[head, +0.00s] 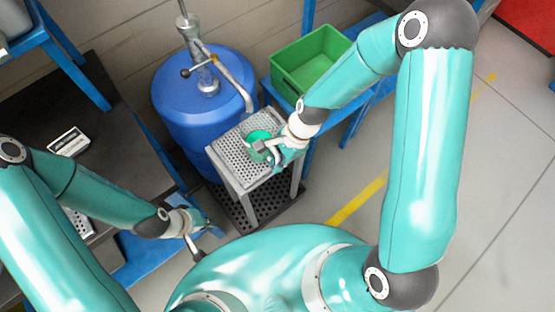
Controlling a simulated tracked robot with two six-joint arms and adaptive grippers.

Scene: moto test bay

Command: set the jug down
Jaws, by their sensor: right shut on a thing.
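The green jug (257,138) is in the middle of the head view, over the perforated top of a small grey stand (229,158). I cannot tell whether its base touches the stand. My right gripper (268,151) comes in from the right and is shut on the jug, hiding part of its near right side. My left gripper (208,244) is low and left of the stand, with its fingers apart and nothing between them.
A blue drum (190,105) with a pump and curved spout (236,86) stands behind the stand. A green crate (311,58) sits on a blue-framed bench at the back. A dark workbench (95,105) with a small white device (68,142) is at left. Floor at right is clear.

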